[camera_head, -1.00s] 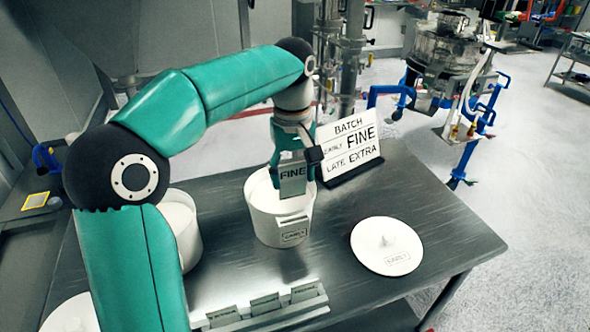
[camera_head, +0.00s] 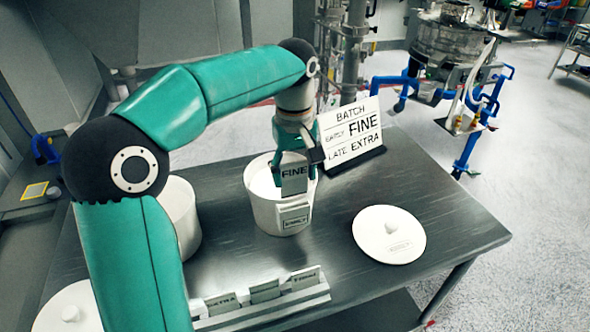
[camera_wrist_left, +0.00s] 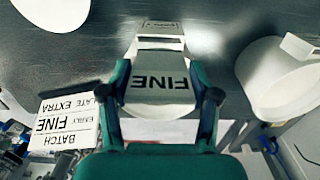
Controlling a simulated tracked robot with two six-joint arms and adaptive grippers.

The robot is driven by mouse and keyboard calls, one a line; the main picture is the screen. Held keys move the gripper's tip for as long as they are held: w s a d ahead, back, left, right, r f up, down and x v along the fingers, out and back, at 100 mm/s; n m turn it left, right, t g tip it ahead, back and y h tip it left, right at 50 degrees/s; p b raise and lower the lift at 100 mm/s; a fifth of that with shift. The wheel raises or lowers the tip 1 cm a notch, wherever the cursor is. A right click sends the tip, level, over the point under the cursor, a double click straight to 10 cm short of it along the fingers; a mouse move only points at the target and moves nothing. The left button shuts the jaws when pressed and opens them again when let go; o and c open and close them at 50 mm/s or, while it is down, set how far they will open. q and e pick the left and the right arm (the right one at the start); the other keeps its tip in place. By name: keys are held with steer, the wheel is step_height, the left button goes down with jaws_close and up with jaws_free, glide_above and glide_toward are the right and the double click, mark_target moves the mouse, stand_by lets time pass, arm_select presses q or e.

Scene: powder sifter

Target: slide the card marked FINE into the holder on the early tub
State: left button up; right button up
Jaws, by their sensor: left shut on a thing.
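The grey card marked FINE (camera_head: 294,181) is upright in my left gripper (camera_head: 294,164), which is shut on its upper part. In the left wrist view the card (camera_wrist_left: 160,84) lies between the two fingers of my left gripper (camera_wrist_left: 161,92). The white early tub (camera_head: 262,208) stands open on the table below. Its holder (camera_head: 294,208) is on the front wall, above a label reading EARLY (camera_head: 296,222). The card's lower edge is just above the holder, in front of the tub wall. Whether they touch I cannot tell. My right gripper is out of view.
A sign (camera_head: 350,135) behind the tub reads early FINE, late EXTRA. A lid (camera_head: 389,240) lies to the right. A second tub (camera_head: 180,212) stands left, partly behind my arm. A rack (camera_head: 262,312) with several cards is in front.

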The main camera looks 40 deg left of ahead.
mark_target(294, 196)
arm_select(q)
steer(key=shift+f+b, duration=1.7)
steer(key=shift+f, duration=1)
steer(key=shift+f+b, duration=0.7)
steer(key=shift+f, duration=0.2)
steer(key=o, duration=1.1)
